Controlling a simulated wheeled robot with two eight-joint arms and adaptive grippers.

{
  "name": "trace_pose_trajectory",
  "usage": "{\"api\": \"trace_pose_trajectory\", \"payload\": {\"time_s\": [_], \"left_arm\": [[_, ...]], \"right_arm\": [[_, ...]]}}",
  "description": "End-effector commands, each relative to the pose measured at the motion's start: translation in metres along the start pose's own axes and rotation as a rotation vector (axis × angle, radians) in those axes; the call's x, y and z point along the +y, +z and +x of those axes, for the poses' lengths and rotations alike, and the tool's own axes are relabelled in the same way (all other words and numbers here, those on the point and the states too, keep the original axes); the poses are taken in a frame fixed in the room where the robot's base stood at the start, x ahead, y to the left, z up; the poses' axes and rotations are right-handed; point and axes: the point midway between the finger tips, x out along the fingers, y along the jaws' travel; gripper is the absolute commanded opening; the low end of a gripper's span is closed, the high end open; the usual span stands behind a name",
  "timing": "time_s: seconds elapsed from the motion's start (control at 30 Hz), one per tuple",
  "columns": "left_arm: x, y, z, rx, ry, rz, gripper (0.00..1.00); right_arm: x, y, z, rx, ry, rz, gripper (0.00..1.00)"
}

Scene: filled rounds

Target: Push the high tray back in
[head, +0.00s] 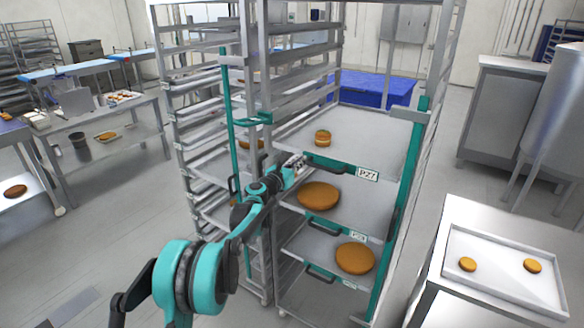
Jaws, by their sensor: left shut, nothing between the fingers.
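The high tray (372,133) is a pale flat tray in the upper part of the rack's right column. It has a teal front strip, a dark handle (340,167) and a label reading P27. A small filled round (322,138) stands on it, left of the middle. My left gripper (299,162) is shut and empty at the left end of the tray's front edge. I cannot tell whether it touches the tray. My right gripper is out of view.
Below are a middle tray (350,212) and a low tray (310,243), each with one large round. Teal uprights (412,150) flank the rack. A table with a tray (500,286) of two rounds stands at right. A blue crate (375,90) is behind.

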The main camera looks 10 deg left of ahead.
Motion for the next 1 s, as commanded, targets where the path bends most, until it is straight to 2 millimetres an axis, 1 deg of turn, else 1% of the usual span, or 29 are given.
{"api": "trace_pose_trajectory", "payload": {"time_s": [0.03,0.1,0.2,0.33,0.83,1.0], "left_arm": [[-0.001,0.0,0.008,0.0,-0.001,0.0,0.0],[-0.001,0.001,0.017,0.0,-0.002,0.0,0.0],[0.0,0.0,0.025,0.0,-0.001,0.0,0.0],[0.0,0.0,0.032,0.0,-0.001,0.0,0.0],[0.0,0.001,0.034,-0.001,0.0,-0.001,0.0],[0.0,0.001,0.028,-0.001,-0.001,-0.001,0.0]], "right_arm": [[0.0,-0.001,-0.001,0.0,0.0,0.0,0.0],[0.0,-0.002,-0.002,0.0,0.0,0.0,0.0],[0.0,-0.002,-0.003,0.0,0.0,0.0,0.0],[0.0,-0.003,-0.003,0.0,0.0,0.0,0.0],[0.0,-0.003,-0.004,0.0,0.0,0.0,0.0],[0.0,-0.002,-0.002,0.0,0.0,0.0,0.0]]}}
